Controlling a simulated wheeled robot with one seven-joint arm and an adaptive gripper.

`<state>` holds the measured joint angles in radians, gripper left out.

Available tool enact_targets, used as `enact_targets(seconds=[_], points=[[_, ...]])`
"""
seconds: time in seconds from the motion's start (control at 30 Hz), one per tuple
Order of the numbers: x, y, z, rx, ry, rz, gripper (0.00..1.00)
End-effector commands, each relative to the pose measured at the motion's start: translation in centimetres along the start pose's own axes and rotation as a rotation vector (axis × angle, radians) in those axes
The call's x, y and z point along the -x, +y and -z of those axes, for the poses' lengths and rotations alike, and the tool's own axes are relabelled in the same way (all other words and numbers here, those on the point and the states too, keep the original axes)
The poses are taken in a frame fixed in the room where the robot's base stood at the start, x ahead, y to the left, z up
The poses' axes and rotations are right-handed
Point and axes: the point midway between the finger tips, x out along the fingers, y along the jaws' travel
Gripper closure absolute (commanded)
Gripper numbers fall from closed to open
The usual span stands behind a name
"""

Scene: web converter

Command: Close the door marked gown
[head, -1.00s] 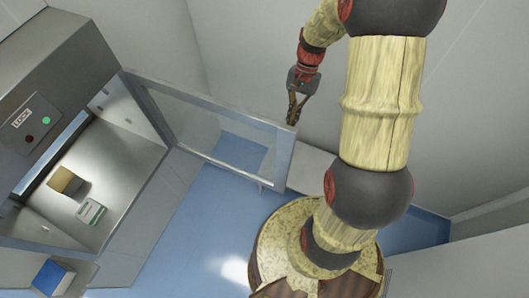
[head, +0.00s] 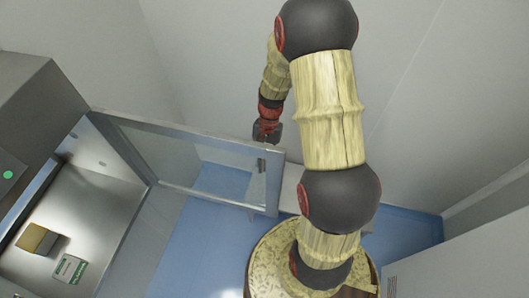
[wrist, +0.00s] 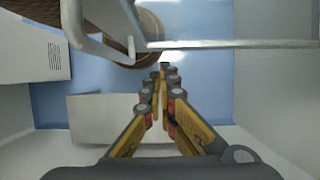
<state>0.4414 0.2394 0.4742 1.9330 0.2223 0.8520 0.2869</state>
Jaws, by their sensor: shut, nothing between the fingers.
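A glass door (head: 180,160) in a grey metal frame stands swung open from the steel pass-through cabinet (head: 30,100). Its free edge points right, toward my arm. No gown marking is legible on it. In the head view my gripper (head: 267,136) is at the door's top rail near the free corner; its fingertips are hard to make out there. In the wrist view my gripper (wrist: 160,78) is shut and empty, fingers together. The door frame's rail (wrist: 240,44) crosses just beyond the tips. I cannot tell whether they touch it.
Inside the cabinet lie a tan box (head: 37,239) and a green-and-white pack (head: 69,268). A green light (head: 8,174) is on the cabinet front. Blue floor (head: 185,250) is clear below the door. Grey walls stand behind, and a pale cabinet (head: 470,255) at right.

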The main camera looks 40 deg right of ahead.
Motion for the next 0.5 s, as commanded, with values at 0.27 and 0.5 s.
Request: enact_targets(seconds=[0.27,0.5], points=[[-2.3,0.0,-2.7,0.002,0.0,0.0,1.0],[-2.9,0.0,-3.7,0.001,0.001,0.0,1.0]])
